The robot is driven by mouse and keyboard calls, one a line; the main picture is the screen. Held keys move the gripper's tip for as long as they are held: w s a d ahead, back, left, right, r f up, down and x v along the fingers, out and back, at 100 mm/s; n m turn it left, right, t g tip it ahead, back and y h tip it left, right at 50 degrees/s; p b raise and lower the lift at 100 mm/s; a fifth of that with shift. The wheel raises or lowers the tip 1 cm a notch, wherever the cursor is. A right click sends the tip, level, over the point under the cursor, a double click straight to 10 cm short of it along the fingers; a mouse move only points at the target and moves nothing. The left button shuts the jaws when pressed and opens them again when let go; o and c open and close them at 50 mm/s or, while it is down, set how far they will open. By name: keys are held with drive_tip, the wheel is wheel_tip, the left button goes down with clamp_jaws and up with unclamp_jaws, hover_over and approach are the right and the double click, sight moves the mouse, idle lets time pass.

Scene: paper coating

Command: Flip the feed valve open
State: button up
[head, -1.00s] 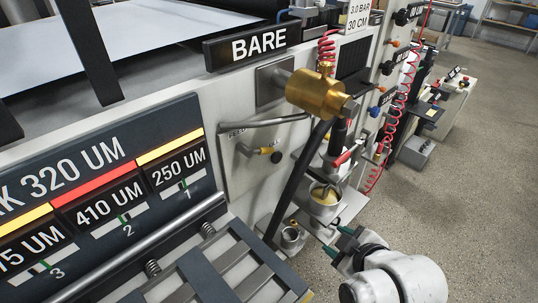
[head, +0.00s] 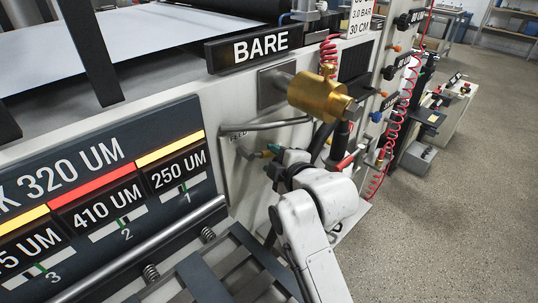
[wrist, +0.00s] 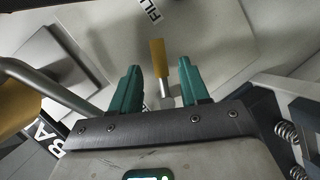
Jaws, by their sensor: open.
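The fingers look apart from the handle. My arm hides part of the panel and what stands below it.
A brass cylinder (head: 320,96) juts out above the lever, and a bent metal pipe (head: 280,124) runs just over it. A dark slatted rack (head: 215,275) is at the lower left. Red coiled hoses (head: 392,135) hang at the right. Open floor (head: 470,210) lies to the right.

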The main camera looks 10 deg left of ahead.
sight(268, 156)
drive_tip(key=shift+x, duration=1.55)
drive_tip(key=shift+c, duration=0.2)
clamp_jaws()
